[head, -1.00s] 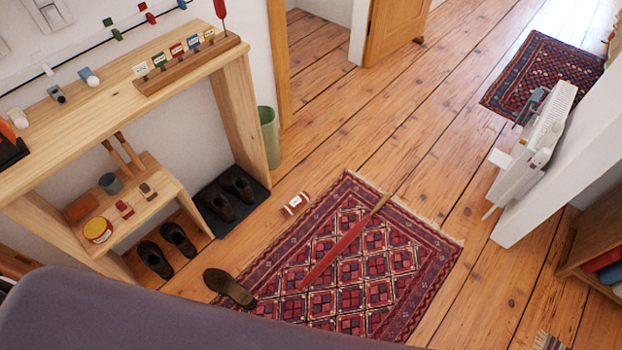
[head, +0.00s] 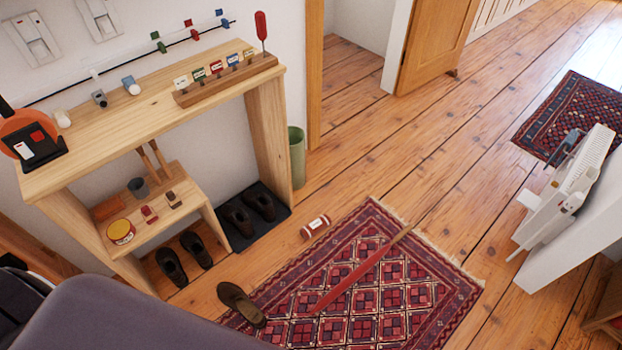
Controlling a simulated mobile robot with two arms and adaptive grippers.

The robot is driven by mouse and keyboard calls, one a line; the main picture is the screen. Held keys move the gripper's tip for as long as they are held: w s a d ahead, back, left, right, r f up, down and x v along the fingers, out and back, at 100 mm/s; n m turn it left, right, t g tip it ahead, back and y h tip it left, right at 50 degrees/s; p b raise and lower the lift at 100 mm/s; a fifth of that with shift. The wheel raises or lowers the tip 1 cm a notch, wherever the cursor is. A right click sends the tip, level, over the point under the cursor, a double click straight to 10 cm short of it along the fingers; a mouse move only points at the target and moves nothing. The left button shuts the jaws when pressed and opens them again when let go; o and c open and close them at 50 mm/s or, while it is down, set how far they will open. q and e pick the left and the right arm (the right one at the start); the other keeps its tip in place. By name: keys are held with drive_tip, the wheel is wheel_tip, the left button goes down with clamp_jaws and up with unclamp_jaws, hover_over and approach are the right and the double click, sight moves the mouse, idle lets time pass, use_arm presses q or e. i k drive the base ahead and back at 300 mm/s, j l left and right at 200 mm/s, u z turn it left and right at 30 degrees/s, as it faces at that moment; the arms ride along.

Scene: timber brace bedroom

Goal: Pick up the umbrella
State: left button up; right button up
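A long, thin, closed red umbrella (head: 352,278) with a wooden-looking handle lies diagonally on the patterned red rug (head: 445,287) in the head view. Its handle end points to the upper right, near the rug's far edge, and its other end points to the lower left. Nothing touches it from above. Neither of my grippers shows in the head view.
A wooden console table (head: 130,113) with a low shoe bench (head: 160,212) stands along the left wall. A green bin (head: 297,158) stands beside the table. Floor right of the rug is clear.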

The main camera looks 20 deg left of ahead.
sight(372, 260)
drive_tip(key=i+l, duration=0.2)
drive_tip(key=l, duration=0.15)
drive_tip(key=i+l+u, duration=0.1)
drive_tip(key=l, duration=0.3)
drive_tip(key=i+l, duration=0.3)
